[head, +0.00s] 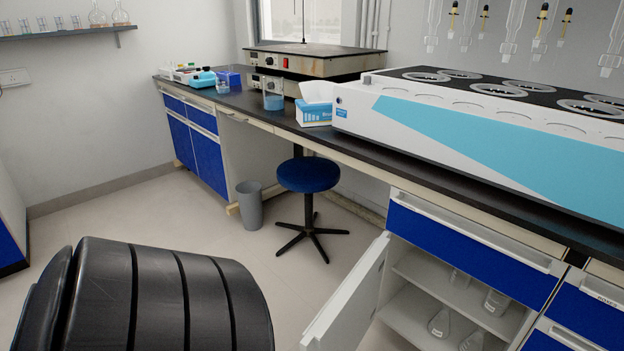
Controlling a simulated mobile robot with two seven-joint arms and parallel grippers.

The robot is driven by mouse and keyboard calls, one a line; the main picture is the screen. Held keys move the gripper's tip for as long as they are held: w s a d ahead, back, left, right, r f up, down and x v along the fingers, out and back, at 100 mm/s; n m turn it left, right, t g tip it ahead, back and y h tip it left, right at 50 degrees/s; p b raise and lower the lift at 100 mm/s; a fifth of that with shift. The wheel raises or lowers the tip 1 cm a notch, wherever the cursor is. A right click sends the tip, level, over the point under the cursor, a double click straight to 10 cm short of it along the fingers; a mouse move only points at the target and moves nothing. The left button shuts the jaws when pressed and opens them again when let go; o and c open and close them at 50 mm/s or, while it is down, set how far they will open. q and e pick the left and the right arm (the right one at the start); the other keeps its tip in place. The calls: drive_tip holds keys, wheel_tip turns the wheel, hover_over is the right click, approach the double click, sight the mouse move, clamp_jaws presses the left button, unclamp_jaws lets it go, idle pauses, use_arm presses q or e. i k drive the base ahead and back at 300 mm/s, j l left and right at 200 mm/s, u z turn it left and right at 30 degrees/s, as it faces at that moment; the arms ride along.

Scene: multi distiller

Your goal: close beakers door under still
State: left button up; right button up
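The cabinet door (349,297) under the still stands open in the head view, swung out to the left of its cabinet. We see its pale inner side and top edge. Inside the cabinet, glass flasks and beakers (495,302) stand on pale shelves (440,281). The still (480,130), a long white and light blue unit with round heating rings on top, sits on the dark bench above. A black ribbed part of my own arm fills the lower left. Neither of my grippers shows.
A blue stool (308,176) and a grey bin (250,206) stand on the floor left of the door. A blue drawer (470,246) above the cabinet is shut. The floor between my arm and the door is clear.

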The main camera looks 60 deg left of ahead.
sight(341, 325)
drive_tip(key=k+j, duration=0.1)
drive_tip(key=j, duration=0.3)
drive_tip(key=k+j, duration=0.1)
drive_tip(key=j, duration=0.3)
drive_tip(key=k+j, duration=0.1)
drive_tip(key=j, duration=0.3)
drive_tip(key=k+j, duration=0.1)
drive_tip(key=j, duration=0.3)
drive_tip(key=k+j, duration=0.1)
drive_tip(key=j, duration=0.3)
drive_tip(key=i+j, duration=0.1)
drive_tip(key=j, duration=0.4)
drive_tip(key=k+l+z, duration=0.15)
drive_tip(key=k, duration=0.3)
drive_tip(key=l, duration=0.1)
